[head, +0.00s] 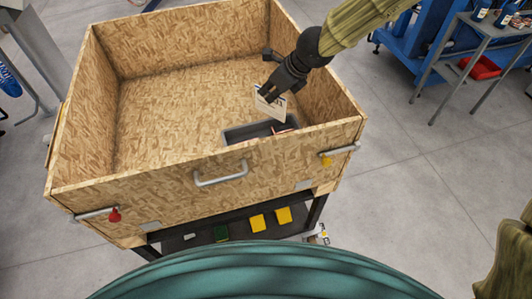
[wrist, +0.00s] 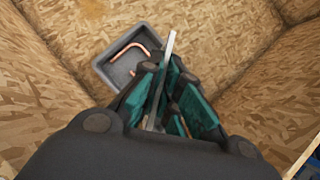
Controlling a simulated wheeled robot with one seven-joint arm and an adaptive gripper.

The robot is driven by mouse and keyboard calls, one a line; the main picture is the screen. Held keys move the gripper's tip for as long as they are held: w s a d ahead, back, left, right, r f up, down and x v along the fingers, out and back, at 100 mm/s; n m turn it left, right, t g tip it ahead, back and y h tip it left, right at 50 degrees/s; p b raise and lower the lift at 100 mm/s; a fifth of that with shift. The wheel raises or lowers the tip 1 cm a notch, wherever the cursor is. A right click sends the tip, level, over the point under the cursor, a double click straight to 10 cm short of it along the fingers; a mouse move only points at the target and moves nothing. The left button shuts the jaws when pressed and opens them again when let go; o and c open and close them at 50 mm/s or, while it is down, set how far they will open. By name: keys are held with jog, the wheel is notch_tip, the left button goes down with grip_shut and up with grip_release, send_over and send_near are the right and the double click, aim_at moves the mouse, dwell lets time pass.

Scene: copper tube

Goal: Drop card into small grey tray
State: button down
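My gripper (head: 273,95) is shut on a pale, thin card (head: 270,104) inside the wooden box. In the wrist view the card (wrist: 168,58) shows edge-on between the green-padded fingers (wrist: 166,100). The small grey tray (head: 236,134) lies on the box floor by the near wall, partly hidden by that wall. The card is held above the tray, apart from it as far as I can tell. In the wrist view the tray (wrist: 104,64) shows at upper left, partly behind the fingers. A bent copper tube (wrist: 124,48) lies in it.
The wooden box (head: 130,184) has high walls around the tray. The box floor (head: 170,110) to the left is clear. Yellow bins (head: 257,222) sit on a shelf below. A grey cart with a red bin (head: 479,68) stands at the right.

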aim_at(272, 108)
jog(key=f+b, duration=0.6)
jog(key=f, duration=0.1)
jog(key=shift+w+f, duration=0.2)
jog(key=shift+f, duration=0.05)
notch_tip(272, 108, down, 6)
jog(key=b, duration=0.6)
jog(key=shift+f, duration=0.25)
jog(key=c, duration=1.6)
grip_release()
jog(key=shift+o, duration=0.2)
jog(key=shift+s+r, duration=0.1)
jog(key=shift+r, duration=0.05)
jog(key=v, duration=1.1)
jog(key=shift+d+r, duration=0.2)
jog(key=shift+r, duration=0.1)
jog(key=shift+s, duration=0.15)
